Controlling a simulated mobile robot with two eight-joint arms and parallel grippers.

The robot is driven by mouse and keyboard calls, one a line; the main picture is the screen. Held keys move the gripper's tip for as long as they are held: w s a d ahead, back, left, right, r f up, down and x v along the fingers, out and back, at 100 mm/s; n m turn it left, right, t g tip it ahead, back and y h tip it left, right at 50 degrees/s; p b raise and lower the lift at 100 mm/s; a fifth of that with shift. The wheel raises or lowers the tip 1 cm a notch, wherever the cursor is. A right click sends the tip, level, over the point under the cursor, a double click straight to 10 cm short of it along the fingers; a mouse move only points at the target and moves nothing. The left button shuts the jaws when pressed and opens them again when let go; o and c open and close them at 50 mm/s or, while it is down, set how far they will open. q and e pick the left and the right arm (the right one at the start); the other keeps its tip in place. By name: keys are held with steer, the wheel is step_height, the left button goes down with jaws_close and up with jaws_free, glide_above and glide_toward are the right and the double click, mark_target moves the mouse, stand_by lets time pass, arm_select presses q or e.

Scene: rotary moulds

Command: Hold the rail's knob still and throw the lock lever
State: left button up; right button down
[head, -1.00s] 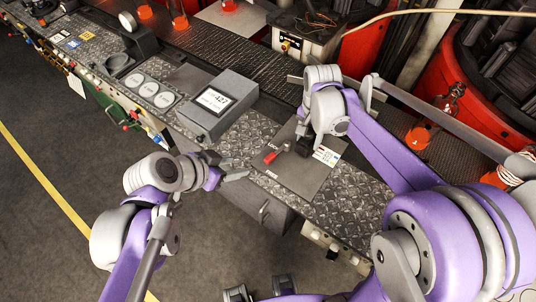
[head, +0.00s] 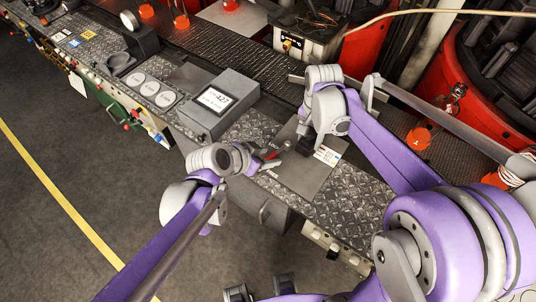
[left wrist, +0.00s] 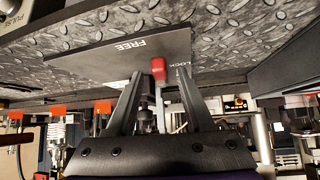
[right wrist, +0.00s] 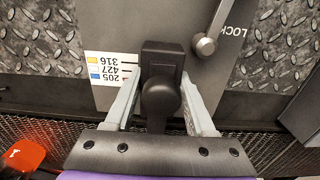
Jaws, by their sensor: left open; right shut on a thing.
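The lock lever has a red grip (left wrist: 158,69) and a metal shaft; in the right wrist view its pivot end (right wrist: 205,45) sits beside the word LOCK. The red grip also shows in the head view (head: 284,148). My left gripper (head: 270,160) is open; in the left wrist view its fingertips (left wrist: 160,78) stand either side of the red grip, without a visible squeeze. The rail's black knob (right wrist: 160,98) is between the fingers of my right gripper (right wrist: 160,110), which is shut on it. In the head view the right wrist largely hides the knob.
A grey plate (head: 307,178) marked FREE and LOCK carries the lever, with a coloured number label (head: 327,155) beside the knob. A grey display box reading 427 (head: 220,104) stands left of it. An orange-liquid flask (head: 419,136) stands to the right.

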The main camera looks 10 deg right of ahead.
arm_select(q)
steer(key=shift+d+f, duration=0.15)
jaws_close()
stand_by(1.4)
